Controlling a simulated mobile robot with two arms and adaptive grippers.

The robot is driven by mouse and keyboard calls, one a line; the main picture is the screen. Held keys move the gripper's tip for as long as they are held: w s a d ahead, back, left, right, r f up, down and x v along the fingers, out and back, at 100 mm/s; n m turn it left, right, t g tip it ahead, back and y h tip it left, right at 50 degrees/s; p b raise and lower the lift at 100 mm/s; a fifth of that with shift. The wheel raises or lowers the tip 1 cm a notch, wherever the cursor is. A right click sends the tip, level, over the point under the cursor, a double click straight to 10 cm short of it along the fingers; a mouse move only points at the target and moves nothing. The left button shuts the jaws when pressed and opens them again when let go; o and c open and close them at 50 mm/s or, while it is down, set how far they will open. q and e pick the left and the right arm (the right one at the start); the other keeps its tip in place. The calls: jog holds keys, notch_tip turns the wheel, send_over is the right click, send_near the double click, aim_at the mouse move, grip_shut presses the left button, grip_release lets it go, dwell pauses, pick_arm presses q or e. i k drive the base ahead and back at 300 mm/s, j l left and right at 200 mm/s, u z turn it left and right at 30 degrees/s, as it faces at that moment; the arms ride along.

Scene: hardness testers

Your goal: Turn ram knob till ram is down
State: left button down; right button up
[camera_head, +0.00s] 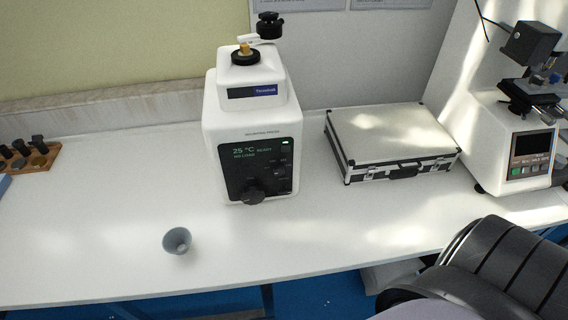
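A white press (254,130) with a blue label stands on the bench left of centre. Its dark front panel (262,165) reads 25 °C READY and NO LOAD, with a small green light at the upper right. A large black knob (251,195) sits at the bottom of the panel, with smaller knobs above it to the right. On top is a black collar (245,57) with a brass-coloured piece (244,48) standing up in it, and a white arm with a black cap (269,25) swung to the right. Neither of my grippers is in view.
A grey cup (177,241) stands on the white bench (330,235) in front of the press. A silver case (391,142) and a white tester (505,140) are to the right. A wooden rack (32,161) is at far left.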

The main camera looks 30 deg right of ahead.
aim_at(254, 194)
jog(key=z, duration=0.75)
jog(key=k+j+z, duration=0.25)
jog(key=z, duration=0.2)
jog(key=j, duration=0.1)
